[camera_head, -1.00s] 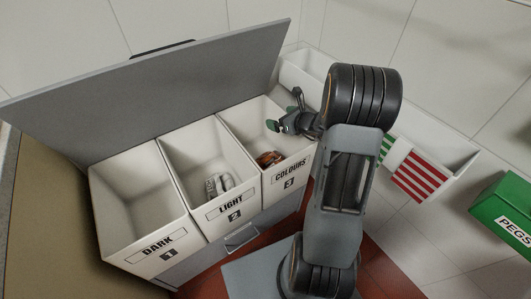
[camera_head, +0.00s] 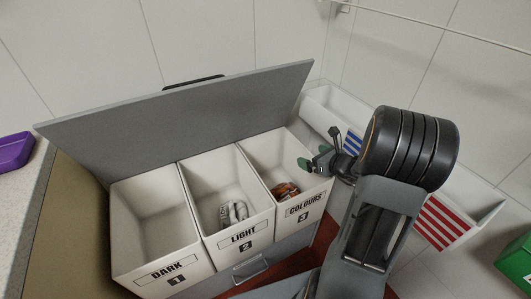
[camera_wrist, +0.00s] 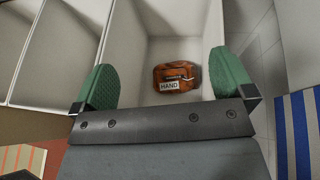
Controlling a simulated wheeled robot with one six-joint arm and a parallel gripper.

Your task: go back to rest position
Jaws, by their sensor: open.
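My gripper (camera_head: 318,160) is open and empty, with green pads on its fingers. In the head view it is over the right side of the COLOURS bin (camera_head: 311,203). In the wrist view my gripper (camera_wrist: 165,88) has its two fingers wide apart above that bin. Between them an orange-brown bundle with a tag reading HAND (camera_wrist: 178,75) lies on the bin floor. The same bundle (camera_head: 286,190) shows in the head view, apart from the gripper.
The LIGHT bin (camera_head: 243,236) holds a whitish bundle (camera_head: 233,212). The DARK bin (camera_head: 168,271) looks empty. The grey lid (camera_head: 190,115) stands open behind. White troughs with striped cloth (camera_head: 441,222) and a green box (camera_head: 516,258) are at right. A purple item (camera_head: 15,150) is at left.

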